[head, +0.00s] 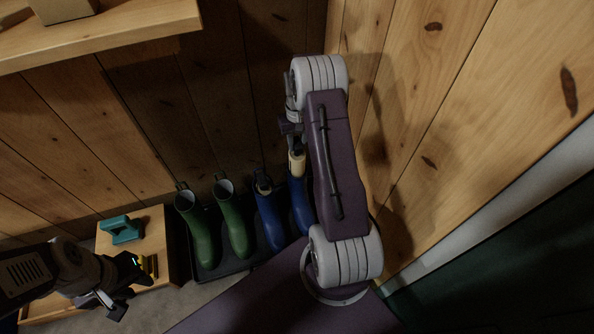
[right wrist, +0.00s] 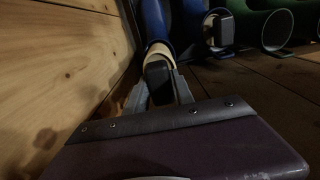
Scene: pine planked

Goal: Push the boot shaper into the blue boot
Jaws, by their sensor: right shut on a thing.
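My right gripper (right wrist: 158,90) is shut on the dark handle of a boot shaper (right wrist: 158,68). The shaper's cream part (head: 297,163) meets the mouth of the right-hand blue boot (head: 299,205), and its lower end is hidden there. This boot also shows ahead of the gripper in the right wrist view (right wrist: 155,20); my right arm covers part of it in the head view. A second blue boot (head: 270,222) stands to its left, with a dark block in its mouth. My left gripper (head: 120,288) is at the lower left, away from the boots; its jaw opening is unclear.
Two green boots (head: 202,232) stand left of the blue ones on a dark tray (head: 235,265). A wooden box or stand (head: 160,225) holds a teal object (head: 121,229). The wooden wall (right wrist: 50,60) is close on the gripper's left in the wrist view. A shelf (head: 120,30) is above.

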